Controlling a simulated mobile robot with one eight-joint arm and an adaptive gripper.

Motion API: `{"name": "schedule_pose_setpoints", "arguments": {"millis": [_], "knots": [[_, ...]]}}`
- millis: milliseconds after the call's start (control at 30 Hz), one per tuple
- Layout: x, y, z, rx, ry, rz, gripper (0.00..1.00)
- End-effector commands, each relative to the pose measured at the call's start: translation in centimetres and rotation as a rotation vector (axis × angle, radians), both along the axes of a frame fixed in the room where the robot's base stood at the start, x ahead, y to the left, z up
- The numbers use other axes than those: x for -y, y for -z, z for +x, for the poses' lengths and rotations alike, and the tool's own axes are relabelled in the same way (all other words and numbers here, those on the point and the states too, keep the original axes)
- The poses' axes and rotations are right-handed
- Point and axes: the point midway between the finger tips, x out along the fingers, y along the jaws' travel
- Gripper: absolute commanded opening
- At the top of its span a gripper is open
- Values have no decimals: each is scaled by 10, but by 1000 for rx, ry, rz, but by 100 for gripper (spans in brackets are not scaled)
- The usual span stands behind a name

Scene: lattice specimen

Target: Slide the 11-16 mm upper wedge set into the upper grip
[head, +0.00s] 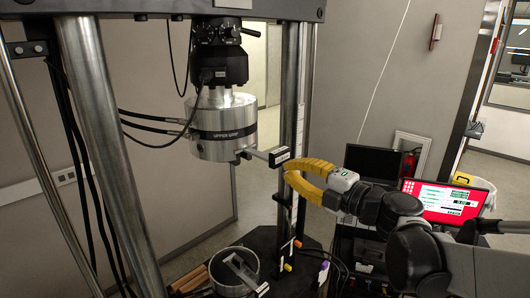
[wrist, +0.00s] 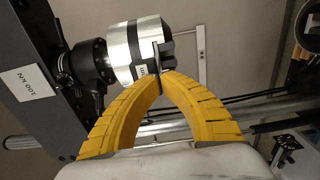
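The upper grip (head: 222,140) is a silver cylinder with a dark band reading "UPPER GRIP", hanging under the black load cell. It also shows in the wrist view (wrist: 128,52). A wedge set (head: 262,154), a grey bar with a labelled block at its right end, is level at the grip's lower right side. Its left end is close to the grip wall; I cannot tell whether it touches or has entered. My gripper (head: 285,168) has its yellow fingers closed together at the labelled block. In the wrist view, the fingertips (wrist: 163,80) meet at the label, whose text is mostly hidden.
The lower grip (head: 234,281) stands below, with a bar-shaped part and tag across its opening. Tan cylinders (head: 190,281) lie left of it. A thick frame column (head: 103,140) stands left, a thinner dark one (head: 289,110) right. A red-screened monitor (head: 447,201) stands right.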

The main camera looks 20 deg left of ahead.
Motion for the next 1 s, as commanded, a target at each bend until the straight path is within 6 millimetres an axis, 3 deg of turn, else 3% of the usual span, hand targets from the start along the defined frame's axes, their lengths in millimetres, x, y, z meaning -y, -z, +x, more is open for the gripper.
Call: {"name": "schedule_pose_setpoints", "arguments": {"millis": [1000], "knots": [[-19, 0, 8, 0, -1, 0, 0]]}}
